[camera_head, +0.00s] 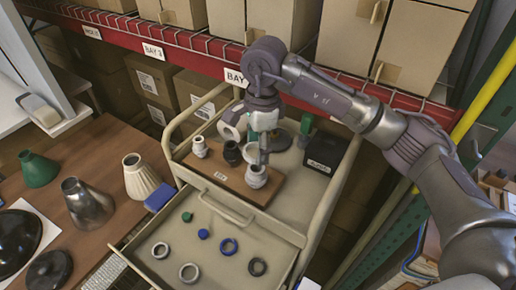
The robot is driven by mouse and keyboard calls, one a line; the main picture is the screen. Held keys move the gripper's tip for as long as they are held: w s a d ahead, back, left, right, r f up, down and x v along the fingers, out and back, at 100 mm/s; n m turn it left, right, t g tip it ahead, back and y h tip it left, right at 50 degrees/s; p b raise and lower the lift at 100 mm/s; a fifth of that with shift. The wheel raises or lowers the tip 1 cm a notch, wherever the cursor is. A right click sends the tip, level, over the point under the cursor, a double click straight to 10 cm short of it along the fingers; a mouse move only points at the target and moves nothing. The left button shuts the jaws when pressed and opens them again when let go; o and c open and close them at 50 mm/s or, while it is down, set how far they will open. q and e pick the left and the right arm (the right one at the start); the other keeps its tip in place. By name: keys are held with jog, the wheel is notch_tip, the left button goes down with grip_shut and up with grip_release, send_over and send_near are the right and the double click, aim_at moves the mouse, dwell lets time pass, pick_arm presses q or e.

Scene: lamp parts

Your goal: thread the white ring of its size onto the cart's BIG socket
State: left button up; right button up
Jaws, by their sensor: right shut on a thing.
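My right gripper (262,160) points down over the front right end of the brown board on the cart (315,190). It is shut on a pale ring (257,170), which is small in the picture and partly covered by the fingers. The ring is at the top of the right-hand pale socket (255,182); I cannot tell whether it is around the socket or just above it. A dark socket (232,153) and another pale socket (200,147) stand farther left on the board. My left gripper is out of view.
A black box (323,152) stands right of the board. Lampshades (141,176) stand on the left table.

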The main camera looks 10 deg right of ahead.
jog(key=shift+r, duration=0.85)
jog(key=shift+f, duration=0.15)
jog(key=m+b, duration=0.1)
jog(key=b, duration=0.3)
send_over(258, 168)
jog(key=s, duration=0.1)
jog(key=shift+s+a+f, duration=0.1)
jog(key=shift+a+f, duration=0.05)
jog(key=shift+f, duration=2.35)
jog(key=shift+f, duration=0.1)
jog(key=shift+f+b, duration=1.25)
jog(key=shift+b, duration=0.05)
jog(key=shift+f+b, duration=0.6)
jog(key=shift+b, duration=0.25)
